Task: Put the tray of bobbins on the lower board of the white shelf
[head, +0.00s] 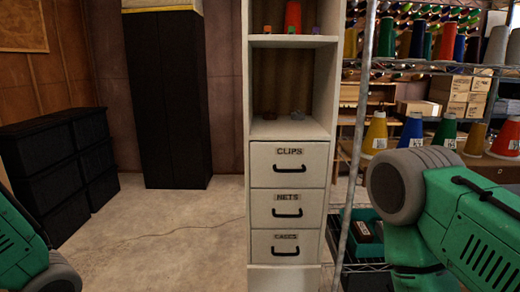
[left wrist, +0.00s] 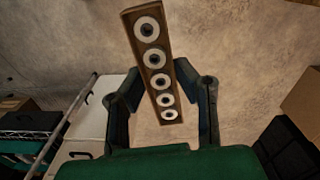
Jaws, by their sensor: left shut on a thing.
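The tray of bobbins (left wrist: 148,48) is a long narrow brown tray with several white bobbins in a row, seen in the left wrist view. My left gripper (left wrist: 160,85) is shut on it, with one finger on each long side. Neither tray nor left gripper shows in the head view, only part of my left arm at the lower left. The white shelf (head: 334,60) stands in the middle of the head view. Its lower board (head: 285,130) is above the drawers and holds small dark objects towards the back. My right gripper is out of view; only its arm shows at the right.
The upper board (head: 290,42) carries a red cone and small items. Drawers labelled clips (head: 290,153) and nets (head: 287,197) are shut. A wire rack (head: 430,68) with thread cones stands close on the right. Black drawers (head: 55,160) and a black cabinet (head: 165,100) stand left, with clear floor between.

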